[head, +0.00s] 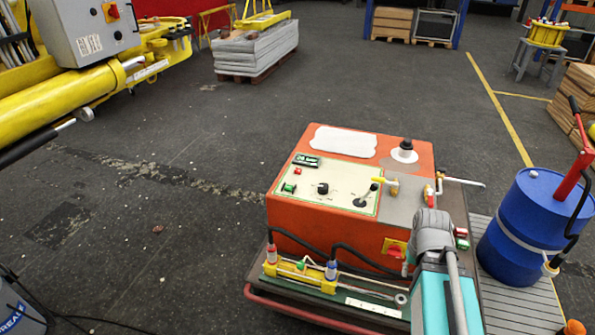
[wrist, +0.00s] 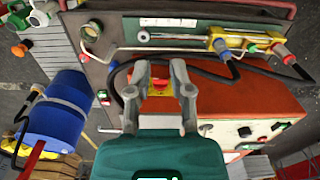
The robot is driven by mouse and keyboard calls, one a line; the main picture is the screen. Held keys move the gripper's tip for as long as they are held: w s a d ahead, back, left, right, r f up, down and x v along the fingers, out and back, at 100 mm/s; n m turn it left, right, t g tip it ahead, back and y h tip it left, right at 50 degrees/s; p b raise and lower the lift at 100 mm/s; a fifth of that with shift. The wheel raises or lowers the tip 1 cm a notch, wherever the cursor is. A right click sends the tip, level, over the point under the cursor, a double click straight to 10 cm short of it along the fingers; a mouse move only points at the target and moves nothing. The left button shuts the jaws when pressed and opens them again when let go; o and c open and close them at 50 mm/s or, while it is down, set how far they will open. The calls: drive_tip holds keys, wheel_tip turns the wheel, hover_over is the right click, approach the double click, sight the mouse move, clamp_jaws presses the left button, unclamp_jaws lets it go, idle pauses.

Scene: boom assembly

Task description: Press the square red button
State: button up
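An orange control cabinet (head: 330,245) stands in the middle of the head view. A small red button (head: 297,170) is on its cream top panel (head: 335,188), near the green parts. A red knob on a yellow plate (head: 394,248) is on the cabinet's front side. A small red and green pair (head: 462,238) sits at the right; I cannot tell which red part is square. In the wrist view my gripper (wrist: 160,80) has its fingers apart and empty, with the red and yellow switch (wrist: 160,86) showing between them. My arm hides the gripper in the head view.
A blue barrel (head: 535,225) with a red hand pump stands right of the cabinet. Black hoses and a yellow cylinder (head: 315,275) lie along its front. A black-topped knob (head: 405,150) and a lever (head: 366,196) rise from the top. Floor at the left is mostly clear.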

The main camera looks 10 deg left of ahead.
clamp_jaws()
idle(1.0)
